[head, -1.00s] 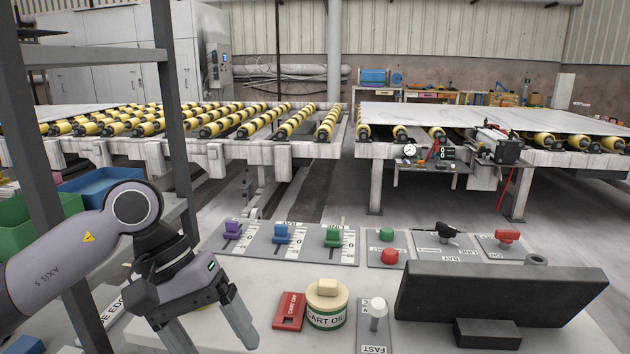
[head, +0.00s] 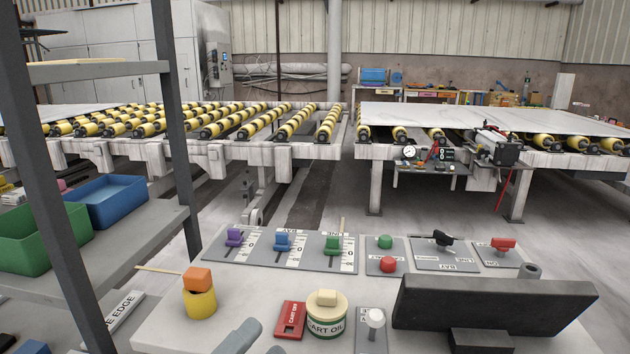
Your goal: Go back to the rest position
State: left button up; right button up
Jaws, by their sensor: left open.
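Only the tips of my left gripper (head: 252,343) show, at the bottom edge of the head view, left of the middle. It is open and I see nothing between the tips. The rest of the hand and arm is out of the frame. It is over the near edge of the pale console (head: 180,322), below the red card block (head: 290,318) and the cart oil tin (head: 326,315). My right gripper is not in view.
A yellow cylinder with an orange top (head: 198,292) stands on the console's left. Purple, blue and green sliders (head: 282,242), several knobs and a dark tilted panel (head: 495,305) occupy the rest. A shelf rack with green (head: 40,240) and blue (head: 108,203) bins stands left.

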pick_arm(q)
jog(key=s+a+f+n+y, duration=0.1)
jog(key=a+f+n+y, duration=0.35)
jog(key=f+n, duration=0.2)
jog(key=s+a+f+n+y, duration=0.2)
jog(key=a+f+n+y, duration=0.1)
jog(key=f+n+y, duration=0.4)
jog(key=s+a+f+n+g+y, duration=0.1)
jog(key=s+a+f+n+g, duration=0.1)
jog(key=s+f+n, duration=0.3)
jog(key=s+a+f+n+g+y+p, duration=0.1)
jog(key=s+a+f+n+g, duration=0.1)
jog(key=s+f+n, duration=0.4)
jog(key=shift+s+a+f+g, duration=0.4)
jog(key=shift+f+g, duration=0.2)
jog(key=shift+g, duration=0.3)
jog(key=shift+w, duration=0.1)
